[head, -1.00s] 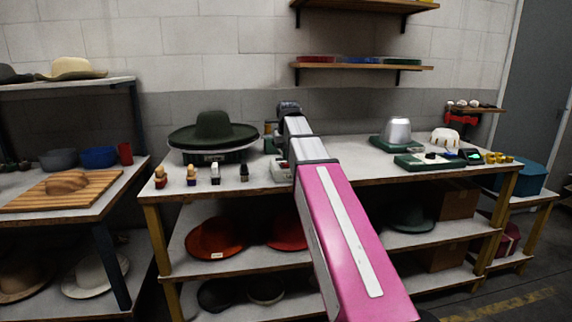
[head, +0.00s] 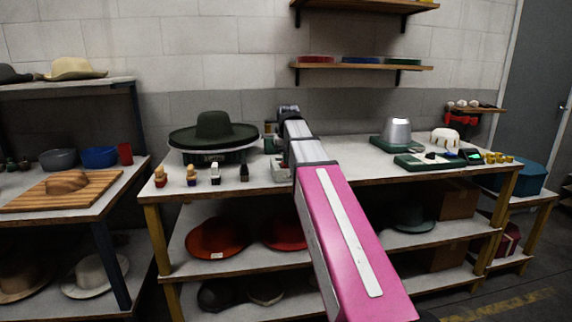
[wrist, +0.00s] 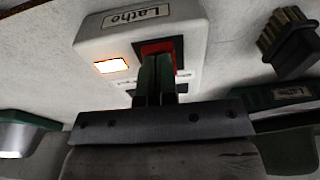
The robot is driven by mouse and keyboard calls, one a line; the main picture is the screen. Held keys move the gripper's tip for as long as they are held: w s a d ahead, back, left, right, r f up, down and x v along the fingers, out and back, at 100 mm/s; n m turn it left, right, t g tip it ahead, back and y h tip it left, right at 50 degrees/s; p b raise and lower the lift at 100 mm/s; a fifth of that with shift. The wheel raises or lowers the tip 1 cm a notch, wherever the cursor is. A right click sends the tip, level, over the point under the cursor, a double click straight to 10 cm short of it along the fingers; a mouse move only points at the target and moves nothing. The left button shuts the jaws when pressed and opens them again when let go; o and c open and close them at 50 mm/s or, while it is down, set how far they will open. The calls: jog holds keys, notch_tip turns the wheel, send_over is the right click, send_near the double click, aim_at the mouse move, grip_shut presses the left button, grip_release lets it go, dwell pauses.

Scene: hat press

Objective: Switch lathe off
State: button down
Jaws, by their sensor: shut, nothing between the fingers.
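A white switch box labelled "Lathe" (wrist: 187,30) fills the upper middle of the wrist view. It has a red rocker switch (wrist: 150,47) in a dark frame and a lit orange-white lamp (wrist: 111,66) to the left of it. My gripper (wrist: 157,62) is shut and empty, its green fingertips right at the red switch and covering its lower part. I cannot tell whether they touch it. In the head view the white box (head: 280,172) shows partly at the table's front edge, and my arm hides the gripper.
A dark green hat (head: 213,130) sits on a stand to the left, with several small brushes in front. A metal hat form (head: 396,132) stands on the right of the table (head: 345,176).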

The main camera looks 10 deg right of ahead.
jog(key=shift+r, duration=3.45)
